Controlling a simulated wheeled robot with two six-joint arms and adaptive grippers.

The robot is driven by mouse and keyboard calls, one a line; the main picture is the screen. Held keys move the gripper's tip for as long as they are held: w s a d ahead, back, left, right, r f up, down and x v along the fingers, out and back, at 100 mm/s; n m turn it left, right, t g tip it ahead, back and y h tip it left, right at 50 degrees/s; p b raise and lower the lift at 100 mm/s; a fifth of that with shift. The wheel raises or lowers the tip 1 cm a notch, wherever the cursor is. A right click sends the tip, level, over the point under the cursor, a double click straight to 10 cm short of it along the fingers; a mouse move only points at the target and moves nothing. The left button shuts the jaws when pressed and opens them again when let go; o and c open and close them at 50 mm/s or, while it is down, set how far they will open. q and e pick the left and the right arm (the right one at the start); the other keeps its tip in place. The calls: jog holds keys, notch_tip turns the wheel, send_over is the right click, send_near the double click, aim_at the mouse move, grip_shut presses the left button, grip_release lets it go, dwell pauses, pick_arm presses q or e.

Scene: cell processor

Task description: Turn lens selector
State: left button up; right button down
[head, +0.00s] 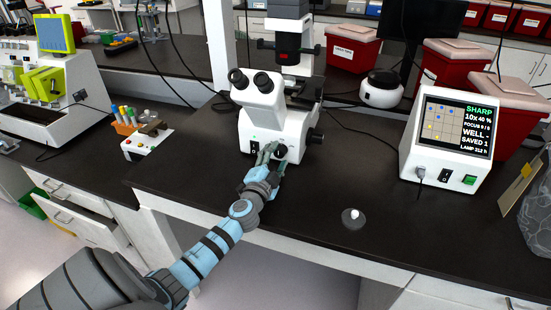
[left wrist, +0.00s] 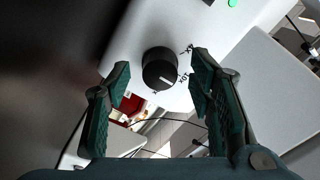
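The lens selector (left wrist: 160,68) is a round black knob with a white mark, on the white front of the microscope (head: 267,112). Small magnification labels sit beside it in the left wrist view; one appears to read 10X. My left gripper (head: 270,155) is at the microscope's lower front in the head view. In the left wrist view my left gripper (left wrist: 161,76) is open, with its green fingers on either side of the knob. I see gaps between the fingers and the knob, so it seems untouched. My right gripper is out of view.
A monitor box (head: 446,140) at the right reads SHARP and 10x. A small grey-white knob-like item (head: 353,218) lies on the dark bench at front right. Red bins (head: 350,47) stand behind. A small white box (head: 147,142) stands at the left.

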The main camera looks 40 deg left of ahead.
pick_arm(q)
jog(key=c, duration=1)
jog(key=shift+m, duration=0.4)
jog(key=m, duration=0.5)
jog(key=shift+p, duration=0.4)
jog(key=m+p, duration=0.1)
jog(key=m, duration=0.5)
jog(key=o, duration=1.1)
jog(key=shift+r, duration=0.1)
jog(key=shift+o, duration=0.2)
